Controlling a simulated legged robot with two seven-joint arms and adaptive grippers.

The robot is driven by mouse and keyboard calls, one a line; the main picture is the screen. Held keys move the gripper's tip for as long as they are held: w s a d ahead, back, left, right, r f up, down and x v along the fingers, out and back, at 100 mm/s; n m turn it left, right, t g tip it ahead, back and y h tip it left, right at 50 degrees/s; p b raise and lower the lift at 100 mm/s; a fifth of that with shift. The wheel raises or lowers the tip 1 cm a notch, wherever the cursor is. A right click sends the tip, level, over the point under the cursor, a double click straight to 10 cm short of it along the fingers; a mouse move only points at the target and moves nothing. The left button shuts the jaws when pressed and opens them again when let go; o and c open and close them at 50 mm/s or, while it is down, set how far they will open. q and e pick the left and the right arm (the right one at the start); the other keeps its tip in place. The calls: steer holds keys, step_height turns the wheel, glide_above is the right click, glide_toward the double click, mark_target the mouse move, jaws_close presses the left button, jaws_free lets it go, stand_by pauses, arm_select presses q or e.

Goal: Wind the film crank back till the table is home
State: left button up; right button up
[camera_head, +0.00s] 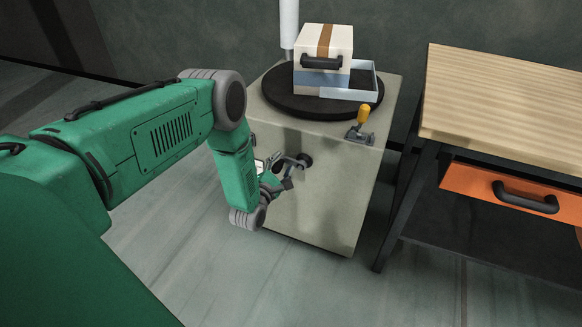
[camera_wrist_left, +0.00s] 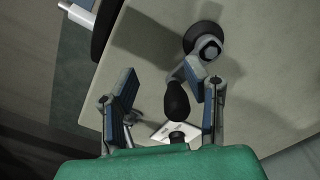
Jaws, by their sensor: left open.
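The film crank sits on the front face of a beige cabinet (camera_head: 318,200), its dark round hub (camera_head: 306,160) just ahead of my left gripper (camera_head: 287,172). In the left wrist view the hub (camera_wrist_left: 205,40) is at upper right, and a short grey arm leads down to the black crank knob (camera_wrist_left: 177,101). My left gripper (camera_wrist_left: 172,88) is open, with the knob between its two fingers and no clear grip on it. The round black table (camera_head: 290,103) lies on top of the cabinet, bearing a cream and blue box (camera_head: 310,45) with a brown band and a dark handle.
A pale blue open tray (camera_head: 362,92) is beside the box. A yellow-handled clamp (camera_head: 362,122) stands at the cabinet's front top edge. A white post (camera_head: 289,25) rises behind. A wooden-topped bench (camera_head: 500,100) with an orange drawer (camera_head: 480,185) stands at right.

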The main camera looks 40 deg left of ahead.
mark_target(274, 173)
arm_select(q)
steer(key=f+b, duration=0.1)
steer(key=a+f, duration=0.1)
steer(key=f+b, duration=0.1)
steer(key=shift+s+a+f+b, duration=0.1)
steer(key=shift+s+a+b, duration=0.1)
steer(key=shift+a+b, duration=0.2)
steer(key=shift+a+f, duration=0.25)
steer(key=shift+s+a+f+b, duration=0.15)
steer(key=shift+a+f+b, duration=0.1)
steer(key=shift+b, duration=0.35)
steer(key=shift+d, duration=0.1)
jaws_close()
steer(key=shift+f, duration=0.15)
